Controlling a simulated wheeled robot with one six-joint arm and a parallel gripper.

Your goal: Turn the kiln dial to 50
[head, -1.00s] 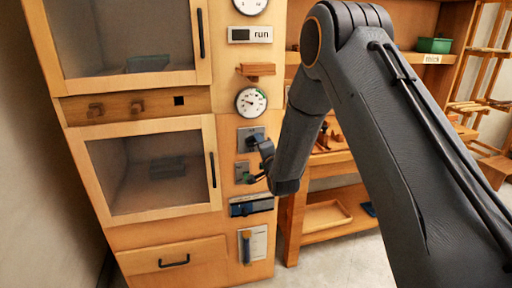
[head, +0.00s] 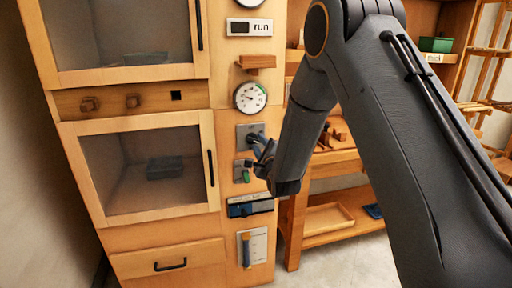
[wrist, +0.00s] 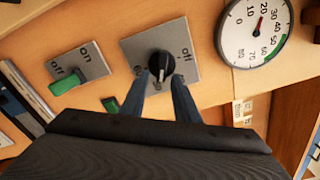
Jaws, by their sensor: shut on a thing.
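The kiln dial is a black knob (wrist: 160,64) with a white pointer line on a grey square plate (wrist: 180,38), marked "off" with small numbers partly hidden by my fingers. In the head view the plate (head: 243,130) sits below the round gauge. My gripper (wrist: 161,84) has one blue-grey finger on each side of the knob and is shut on it. In the head view my gripper (head: 262,146) is at the plate and covers most of the knob. The round gauge (wrist: 246,42) runs 0 to 80 with a green band; its red needle points near 20.
A green on/off switch (wrist: 68,86) is on a plate beside the dial, close to my gripper. A "run" display (head: 250,27) and a small wooden ledge (head: 256,62) are above. The glass kiln door (head: 150,212) is left; wooden shelves (head: 322,245) stand right.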

